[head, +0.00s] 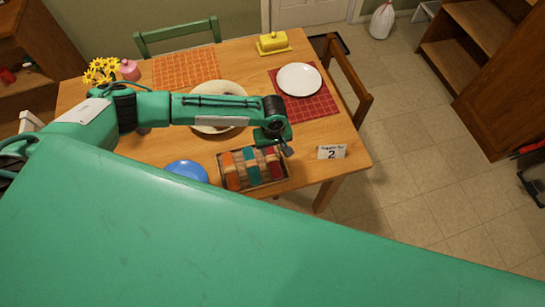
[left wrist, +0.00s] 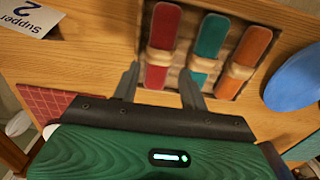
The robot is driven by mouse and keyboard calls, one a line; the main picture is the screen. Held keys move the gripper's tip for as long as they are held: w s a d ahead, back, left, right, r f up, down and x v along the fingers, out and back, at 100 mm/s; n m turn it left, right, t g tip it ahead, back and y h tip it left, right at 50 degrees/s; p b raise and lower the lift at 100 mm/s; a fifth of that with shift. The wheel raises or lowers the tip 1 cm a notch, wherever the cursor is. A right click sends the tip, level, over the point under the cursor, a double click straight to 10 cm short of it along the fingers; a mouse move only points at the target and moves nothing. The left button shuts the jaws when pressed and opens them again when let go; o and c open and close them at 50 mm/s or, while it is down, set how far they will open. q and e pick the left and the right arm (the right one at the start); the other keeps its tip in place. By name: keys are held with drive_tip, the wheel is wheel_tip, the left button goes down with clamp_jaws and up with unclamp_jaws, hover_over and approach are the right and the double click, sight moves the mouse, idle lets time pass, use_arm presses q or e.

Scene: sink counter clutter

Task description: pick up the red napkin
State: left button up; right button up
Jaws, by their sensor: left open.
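The red napkin (head: 273,164) is rolled, with a tan ring round its middle. It lies in a wooden tray (head: 236,190) at the table's near edge, beside a teal and an orange napkin. My left gripper (head: 284,150) is over the tray's right end. In the left wrist view the red napkin (left wrist: 163,28) lies ahead of the open, empty fingers of my left gripper (left wrist: 160,70), its near end between them in the picture. Whether they touch it I cannot tell. My right gripper is out of view.
The teal napkin (left wrist: 211,35) and orange napkin (left wrist: 250,48) lie close by. A white plate (head: 299,80) sits on a red placemat (head: 318,108) behind.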

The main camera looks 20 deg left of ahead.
sight(272, 158)
use_arm(q)
wheel_tip(272, 158, down, 2)
drive_tip(key=shift+w+f+p, duration=0.1)
drive_tip(key=shift+f+p, duration=0.15)
drive_tip(key=shift+p, duration=0.25)
wheel_tip(272, 158, down, 3)
drive_tip(key=shift+w+a+f+p, duration=0.1)
drive_tip(key=shift+a+p, duration=0.05)
drive_tip(key=shift+p, duration=0.45)
drive_tip(key=shift+f, duration=0.55)
drive_tip(key=c, duration=0.6)
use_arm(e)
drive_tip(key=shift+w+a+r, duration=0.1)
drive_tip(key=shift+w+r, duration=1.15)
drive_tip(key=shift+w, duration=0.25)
use_arm(q)
drive_tip(key=shift+c, duration=0.2)
